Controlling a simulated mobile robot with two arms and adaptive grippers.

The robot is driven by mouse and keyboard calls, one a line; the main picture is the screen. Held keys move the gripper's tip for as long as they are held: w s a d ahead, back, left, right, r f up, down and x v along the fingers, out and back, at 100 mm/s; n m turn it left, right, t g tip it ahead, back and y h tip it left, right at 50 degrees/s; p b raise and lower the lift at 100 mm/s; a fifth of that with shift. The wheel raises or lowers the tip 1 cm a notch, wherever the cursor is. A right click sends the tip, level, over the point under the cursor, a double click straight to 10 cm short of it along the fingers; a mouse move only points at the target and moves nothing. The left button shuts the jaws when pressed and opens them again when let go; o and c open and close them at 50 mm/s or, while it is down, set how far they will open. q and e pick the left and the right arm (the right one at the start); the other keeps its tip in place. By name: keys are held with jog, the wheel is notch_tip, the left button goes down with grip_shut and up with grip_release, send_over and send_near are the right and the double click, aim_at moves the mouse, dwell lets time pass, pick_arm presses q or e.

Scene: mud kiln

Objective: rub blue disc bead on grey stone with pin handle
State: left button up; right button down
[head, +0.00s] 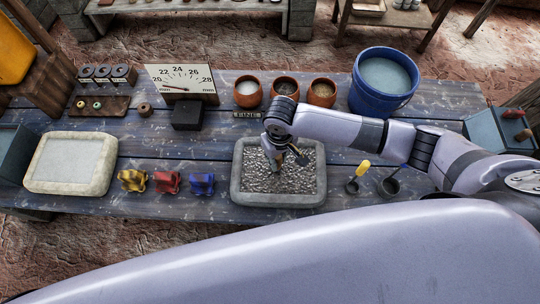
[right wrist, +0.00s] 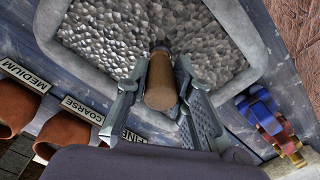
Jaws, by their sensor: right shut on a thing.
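My right gripper (head: 281,158) is shut on a brown wooden pin handle (right wrist: 161,82), low over the grey stone (head: 236,182). The stone is a shallow rounded slab with a raised rim and a rough, pebbly grey bed; it also shows in the right wrist view (right wrist: 210,35). The handle's far end is dark and points down at the bed. I cannot tell whether it touches. The blue disc bead cannot be made out; the handle and fingers cover that end. My left gripper is not in view.
Yellow (head: 132,180), red (head: 167,182) and blue (head: 202,184) holders stand left of the stone. A pale tray (head: 70,138) lies further left. Behind are clay pots (head: 247,92), a millimetre gauge (head: 182,78) and a blue bucket (head: 384,100). A yellow-handled tool (head: 362,170) lies right.

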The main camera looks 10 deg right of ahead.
jog(key=shift+s+d+r, duration=0.1)
jog(key=shift+s+d, duration=0.25)
jog(key=shift+d, duration=0.95)
jog(key=shift+s+d+f, duration=0.1)
jog(key=shift+s+d, duration=0.3)
jog(key=shift+d, duration=0.95)
jog(key=shift+s+d+r, duration=0.1)
jog(key=shift+s+d, duration=0.25)
jog(key=shift+d, duration=0.95)
jog(key=shift+w+a, duration=0.7)
jog(key=shift+a, duration=1.75)
jog(key=shift+w+a, duration=0.65)
jog(key=shift+a, duration=1.85)
jog(key=shift+w+a, duration=0.7)
jog(key=shift+a, duration=1.75)
notch_tip(320, 180, up, 7)
jog(key=shift+f, duration=0.25)
jog(key=shift+d+f+b, duration=0.15)
jog(key=shift+f+b, duration=0.55)
jog(key=shift+f, duration=1.55)
jog(key=shift+f, duration=0.45)
